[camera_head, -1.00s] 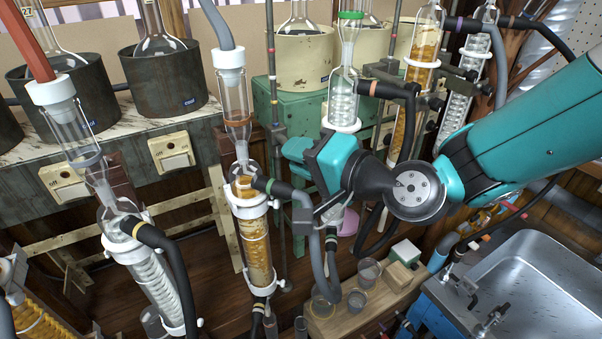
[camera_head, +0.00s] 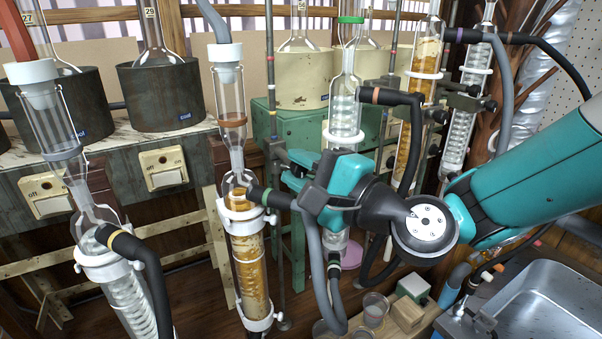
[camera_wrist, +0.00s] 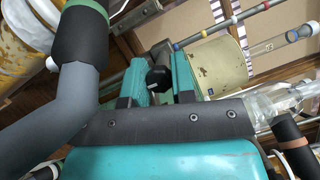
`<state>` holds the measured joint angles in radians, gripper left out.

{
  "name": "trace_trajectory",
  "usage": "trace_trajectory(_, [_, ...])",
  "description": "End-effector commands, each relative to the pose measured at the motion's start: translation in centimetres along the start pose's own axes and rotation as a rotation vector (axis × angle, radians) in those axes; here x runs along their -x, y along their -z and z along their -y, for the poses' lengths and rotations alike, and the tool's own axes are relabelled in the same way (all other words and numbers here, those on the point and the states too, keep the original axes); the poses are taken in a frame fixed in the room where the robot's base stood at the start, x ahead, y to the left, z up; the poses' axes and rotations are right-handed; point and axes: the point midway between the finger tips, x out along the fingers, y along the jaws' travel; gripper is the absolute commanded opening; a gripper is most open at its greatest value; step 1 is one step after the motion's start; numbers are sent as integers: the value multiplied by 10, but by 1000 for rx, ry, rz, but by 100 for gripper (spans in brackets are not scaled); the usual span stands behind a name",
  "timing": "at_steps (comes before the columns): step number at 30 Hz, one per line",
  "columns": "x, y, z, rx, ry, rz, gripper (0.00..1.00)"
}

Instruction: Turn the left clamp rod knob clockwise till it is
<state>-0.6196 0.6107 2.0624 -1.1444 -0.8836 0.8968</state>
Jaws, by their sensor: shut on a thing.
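The black knob (camera_wrist: 158,78) shows in the wrist view between the two teal fingers of my gripper (camera_wrist: 160,80), which are shut on it. In the head view, my teal and black gripper (camera_head: 296,174) reaches left to the upright metal clamp rod (camera_head: 271,92) with coloured bands. The knob is hidden there behind my gripper and wrist. A banded metal rod (camera_wrist: 203,34) also runs past the fingertips in the wrist view. The knob's turn angle cannot be read.
Close left of my gripper stands a glass column (camera_head: 248,265) with amber filling. A black hose end (camera_head: 277,198) and grey hose (camera_head: 319,270) pass by my wrist. A green cabinet (camera_head: 286,128) stands behind.

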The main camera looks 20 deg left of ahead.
Motion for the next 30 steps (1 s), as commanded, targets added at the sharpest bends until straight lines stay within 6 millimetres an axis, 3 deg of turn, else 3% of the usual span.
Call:
trace_trajectory(14, [0,0,1,-16,9,0,1])
trace_trajectory(15, [0,0,1,-16,9,0,29])
trace_trajectory(18, [0,0,1,-16,8,0,50])
trace_trajectory(30, [0,0,0,-15,6,0,50])
